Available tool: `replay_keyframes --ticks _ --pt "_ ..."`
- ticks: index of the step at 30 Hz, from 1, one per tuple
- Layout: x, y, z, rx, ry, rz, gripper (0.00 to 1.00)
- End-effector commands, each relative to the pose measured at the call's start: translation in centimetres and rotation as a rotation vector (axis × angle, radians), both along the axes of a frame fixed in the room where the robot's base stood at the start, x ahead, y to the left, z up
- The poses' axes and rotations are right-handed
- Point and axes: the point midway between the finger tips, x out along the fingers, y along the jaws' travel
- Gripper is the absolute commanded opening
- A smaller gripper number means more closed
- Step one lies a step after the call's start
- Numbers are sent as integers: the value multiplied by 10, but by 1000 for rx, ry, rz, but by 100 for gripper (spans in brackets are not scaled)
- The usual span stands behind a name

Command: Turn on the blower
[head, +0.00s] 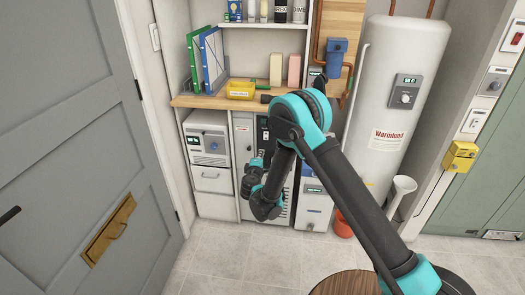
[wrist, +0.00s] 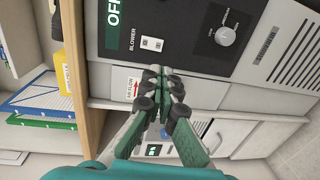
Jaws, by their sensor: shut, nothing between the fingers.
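The blower (head: 243,150) is a grey cabinet unit under the wooden counter, partly hidden behind my arm in the head view. In the wrist view its dark panel (wrist: 185,40) carries a small white switch (wrist: 152,43) beside the word BLOWER. A green display (wrist: 113,17), cut off at the frame edge, reads OFF. A round grey knob (wrist: 226,36) sits to the right of the switch. My gripper (wrist: 161,72) is shut and empty, its tips just below the switch in the picture. Whether they touch the panel I cannot tell. In the head view the fingertips are hard to make out.
An airflow label (wrist: 126,84) lies beside the fingers. A white unit (head: 208,145) stands left of the blower, and another unit (head: 314,200) stands right. A white tank (head: 385,105) stands right; the floor (head: 230,262) in front is clear.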

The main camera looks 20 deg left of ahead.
Motion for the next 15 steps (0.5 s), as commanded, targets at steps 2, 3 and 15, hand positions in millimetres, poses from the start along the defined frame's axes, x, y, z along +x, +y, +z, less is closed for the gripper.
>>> replay_keyframes --ticks 2,3,15 --pt "13 2 -2 0 0 -3 0" --pt "20 4 -2 0 0 -2 0" --pt "94 21 -12 1 0 -2 0"
